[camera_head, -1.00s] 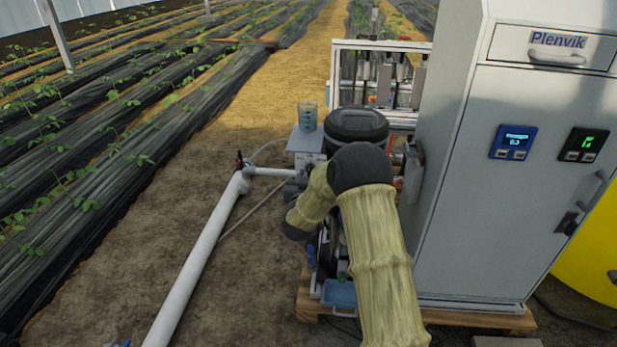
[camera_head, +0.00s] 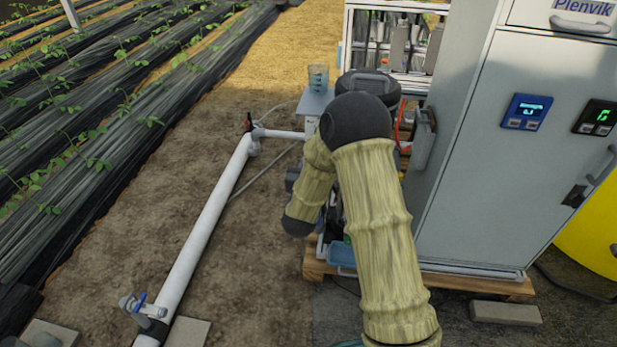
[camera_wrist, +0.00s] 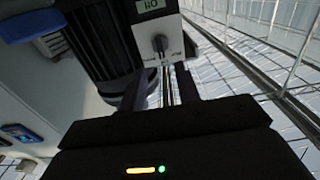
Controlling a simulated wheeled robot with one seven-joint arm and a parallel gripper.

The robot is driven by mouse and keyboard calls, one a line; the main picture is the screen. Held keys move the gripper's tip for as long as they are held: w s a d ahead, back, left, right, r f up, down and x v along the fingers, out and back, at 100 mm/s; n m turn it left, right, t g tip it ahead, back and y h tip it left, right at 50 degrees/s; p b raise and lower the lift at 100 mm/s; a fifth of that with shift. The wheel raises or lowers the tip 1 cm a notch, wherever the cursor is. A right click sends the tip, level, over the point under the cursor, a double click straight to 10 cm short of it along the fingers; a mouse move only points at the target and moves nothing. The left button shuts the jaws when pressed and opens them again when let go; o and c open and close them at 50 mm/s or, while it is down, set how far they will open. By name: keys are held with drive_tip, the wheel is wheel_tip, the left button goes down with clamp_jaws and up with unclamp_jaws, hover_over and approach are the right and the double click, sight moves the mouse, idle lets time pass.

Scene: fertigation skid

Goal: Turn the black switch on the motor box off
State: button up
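In the wrist view the pale motor box (camera_wrist: 145,31) shows at the top. On its face is the black switch (camera_wrist: 160,43), a small knob, with a small label or display above it whose letters appear upside down. My gripper (camera_wrist: 163,80) is below the switch in that picture. Its two dark fingers stand apart with nothing visible between them, pointing up toward the box. I cannot tell the exact distance from fingertips to knob. In the head view my arm hides the gripper and the switch.
A dark ribbed motor (camera_wrist: 110,50) lies left of the box. In the head view, a tall grey cabinet (camera_head: 480,170) stands close to the right of my arm. A beaker (camera_head: 318,77) sits on a small stand. A white pipe (camera_head: 205,225) runs along the open soil at left.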

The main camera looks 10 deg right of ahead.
drive_tip(key=v, duration=0.7)
drive_tip(key=shift+s+p, duration=0.15)
drive_tip(key=shift+p, duration=0.2)
drive_tip(key=s+d+r+n+g+y, duration=0.1)
drive_tip(key=s+d+n+g+y, duration=0.15)
drive_tip(key=s+g, duration=0.65)
drive_tip(key=s+d+n+g+y, duration=0.1)
drive_tip(key=s+d+g+y, duration=0.3)
drive_tip(key=s, duration=0.9)
wheel_tip(320, 180, up, 35)
drive_tip(key=g+p, duration=0.1)
drive_tip(key=p, duration=3.4)
drive_tip(key=shift+s+a+r+g+h, duration=0.2)
drive_tip(key=shift+s+a+g+h, duration=0.15)
drive_tip(key=shift+a+h, duration=0.1)
